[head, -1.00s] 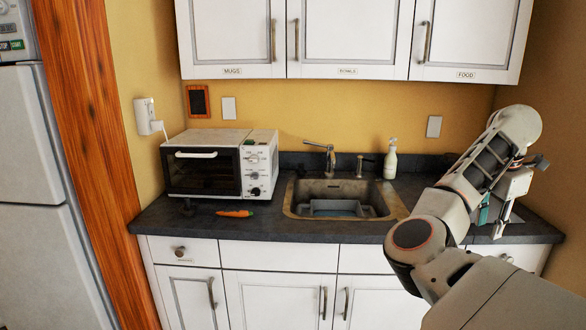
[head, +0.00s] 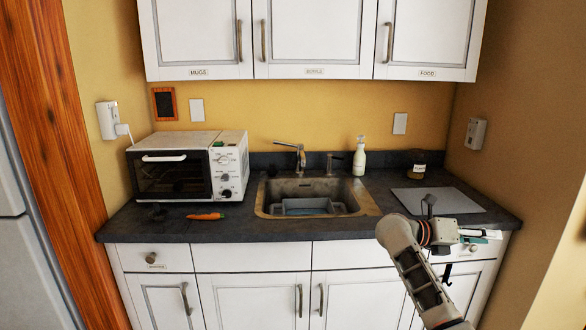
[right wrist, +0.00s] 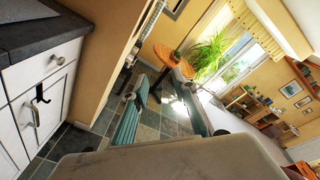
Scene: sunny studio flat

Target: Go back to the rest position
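My right arm comes in from the lower right in the head view. Its gripper (head: 482,235) is in front of the counter's right front edge and points to the right. In the right wrist view the two teal-lined fingers of the right gripper (right wrist: 160,88) stand apart, with only floor and room between them, so it is open and empty. My left gripper and arm are not in view.
The dark counter (head: 270,229) bears a toaster oven (head: 228,170), a carrot (head: 205,216), a sink (head: 265,200), a soap bottle (head: 359,160), a grey board (head: 440,200) and a jar (head: 416,170). A round wooden table (right wrist: 172,58) and a plant (right wrist: 211,48) stand across the tiled floor.

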